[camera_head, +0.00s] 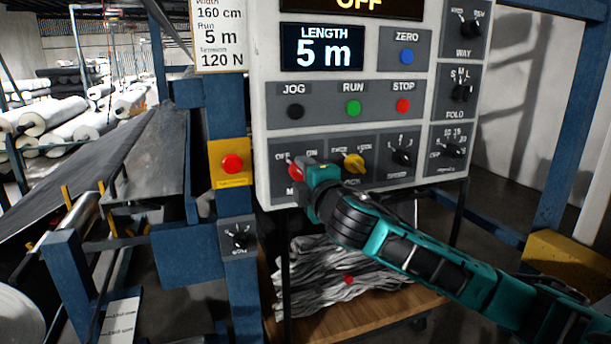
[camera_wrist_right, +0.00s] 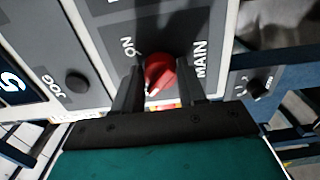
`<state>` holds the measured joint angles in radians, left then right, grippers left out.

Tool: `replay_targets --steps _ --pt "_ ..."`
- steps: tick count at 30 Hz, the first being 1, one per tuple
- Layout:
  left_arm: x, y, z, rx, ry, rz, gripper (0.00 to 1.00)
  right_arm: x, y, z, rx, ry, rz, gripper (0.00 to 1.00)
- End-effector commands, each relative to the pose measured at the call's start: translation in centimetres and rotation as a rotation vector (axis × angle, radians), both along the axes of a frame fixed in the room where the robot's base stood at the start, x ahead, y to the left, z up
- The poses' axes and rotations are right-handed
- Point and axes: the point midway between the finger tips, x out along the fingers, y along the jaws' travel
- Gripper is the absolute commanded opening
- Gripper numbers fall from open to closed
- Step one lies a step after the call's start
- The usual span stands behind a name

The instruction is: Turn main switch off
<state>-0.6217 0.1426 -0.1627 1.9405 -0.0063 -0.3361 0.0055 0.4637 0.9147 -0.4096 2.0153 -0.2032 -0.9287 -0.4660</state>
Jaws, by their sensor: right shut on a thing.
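The main switch is a red knob (camera_head: 294,171) at the lower left of the grey control panel (camera_head: 262,120). My right gripper (camera_head: 308,174) is shut on it and hides part of the knob and its labels. In the right wrist view the red knob (camera_wrist_right: 160,72) sits between the two dark fingers of my right gripper (camera_wrist_right: 160,90). The ON label is to its left and MAIN to its right. Its white mark points to the lower left, away from ON; the OFF label is hidden there. The top display (camera_head: 360,4) reads OFF. My left gripper is not in view.
A yellow knob (camera_head: 353,163) and a black knob (camera_head: 402,157) are close to the right of my gripper. JOG, RUN and STOP buttons sit above. A red button on a yellow box (camera_head: 231,163) is to the left. A shelf with grey cloth (camera_head: 335,275) is below.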

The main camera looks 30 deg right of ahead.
Motion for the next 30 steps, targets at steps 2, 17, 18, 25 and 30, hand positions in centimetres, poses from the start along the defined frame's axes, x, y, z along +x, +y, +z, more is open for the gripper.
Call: replay_targets --steps 2,17,18,25,30 --pt "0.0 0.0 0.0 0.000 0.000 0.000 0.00 0.0 0.1 -0.1 -0.004 0.003 0.002 0.10" --pt "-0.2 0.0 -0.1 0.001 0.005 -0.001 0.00 0.0 0.0 -0.1 -0.001 0.001 0.001 0.66" --pt "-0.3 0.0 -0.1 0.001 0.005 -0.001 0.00 0.0 0.0 -0.1 -0.001 0.001 0.001 0.66" --pt "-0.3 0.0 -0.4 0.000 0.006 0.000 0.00 -1.1 0.3 -0.2 -0.001 0.001 0.001 0.66" --pt "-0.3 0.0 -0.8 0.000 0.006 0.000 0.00 -3.8 1.0 -0.3 -0.003 0.003 0.003 0.66"
